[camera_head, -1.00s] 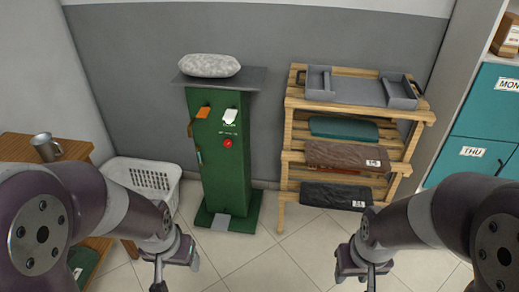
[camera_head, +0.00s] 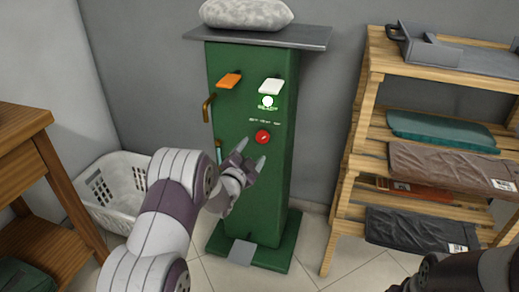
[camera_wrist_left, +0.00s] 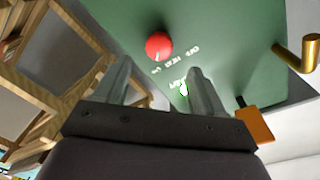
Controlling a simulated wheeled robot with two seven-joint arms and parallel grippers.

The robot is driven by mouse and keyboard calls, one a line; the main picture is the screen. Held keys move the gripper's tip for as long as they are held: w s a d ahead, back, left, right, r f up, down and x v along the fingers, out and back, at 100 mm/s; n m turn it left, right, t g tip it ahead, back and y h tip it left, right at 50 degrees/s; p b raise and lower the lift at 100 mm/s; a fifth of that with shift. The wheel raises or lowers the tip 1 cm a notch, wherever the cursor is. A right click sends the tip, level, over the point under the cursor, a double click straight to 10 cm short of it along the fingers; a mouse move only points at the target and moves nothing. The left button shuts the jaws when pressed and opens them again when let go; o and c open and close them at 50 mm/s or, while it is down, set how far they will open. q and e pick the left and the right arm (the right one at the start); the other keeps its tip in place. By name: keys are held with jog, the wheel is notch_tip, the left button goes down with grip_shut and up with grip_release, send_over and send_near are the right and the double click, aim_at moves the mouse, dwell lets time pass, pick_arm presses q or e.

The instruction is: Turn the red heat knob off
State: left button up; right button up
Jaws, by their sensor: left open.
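The red heat knob (camera_head: 263,137) is on the front of the green cabinet (camera_head: 236,185), below a white switch and small white lettering. My left gripper (camera_head: 251,154) is open and empty just in front of the cabinet, a little below and left of the knob. In the left wrist view the red knob (camera_wrist_left: 158,45) shows beyond the two open fingers (camera_wrist_left: 158,80), apart from them, with a small white mark on it and lettering beside it. My right gripper is not visible; only a dark part of my right arm shows at the lower right.
An orange lever (camera_head: 229,80), a white switch (camera_head: 271,86) and a brass handle (camera_head: 207,108) are on the cabinet. A grey top with a pillow-like pad (camera_head: 246,14) sits above. A wooden rack (camera_head: 350,150) stands right, a white basket (camera_head: 118,190) left.

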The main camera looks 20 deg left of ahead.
aim_at(261, 139)
pick_arm(q)
jog(key=w, duration=0.2)
jog(key=w+b, duration=0.1)
jog(key=w, duration=0.3)
jog(key=shift+d+f, duration=0.25)
jog(key=shift+w+d+r+b, duration=0.15)
jog(key=shift+w+b, duration=0.15)
jog(key=shift+w, duration=0.3)
jog(key=c, duration=1.1)
jog(key=shift+o, duration=0.2)
